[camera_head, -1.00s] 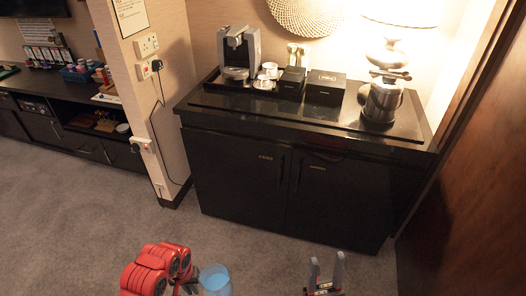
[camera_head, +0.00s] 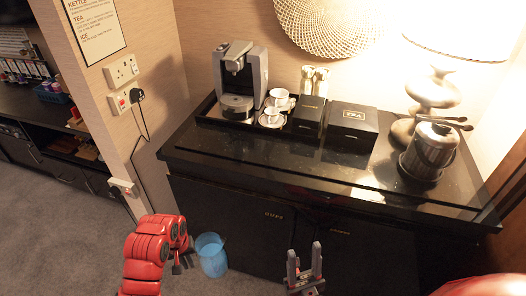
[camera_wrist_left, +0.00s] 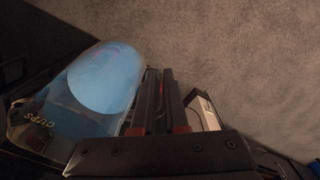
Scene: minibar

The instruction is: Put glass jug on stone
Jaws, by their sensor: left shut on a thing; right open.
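The glass jug (camera_head: 211,256), clear with a blue inside, is at the lower middle of the head view, in front of the cabinet and below its top. My left gripper (camera_head: 186,262) is shut on it at its left side. In the left wrist view the jug (camera_wrist_left: 104,84) lies left of the fingers of my left gripper (camera_wrist_left: 158,98), and part of it is cut off by the gripper body. The stone seems to be the glossy black top (camera_head: 280,163) of the cabinet. My right gripper (camera_head: 305,264) is open and empty, right of the jug.
On the top stand a coffee machine (camera_head: 241,80), cups on a tray, black boxes (camera_head: 347,124), a metal ice bucket (camera_head: 431,150) and a lamp (camera_head: 437,92). The front strip of the top is clear. A wall end (camera_head: 100,90) stands at left.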

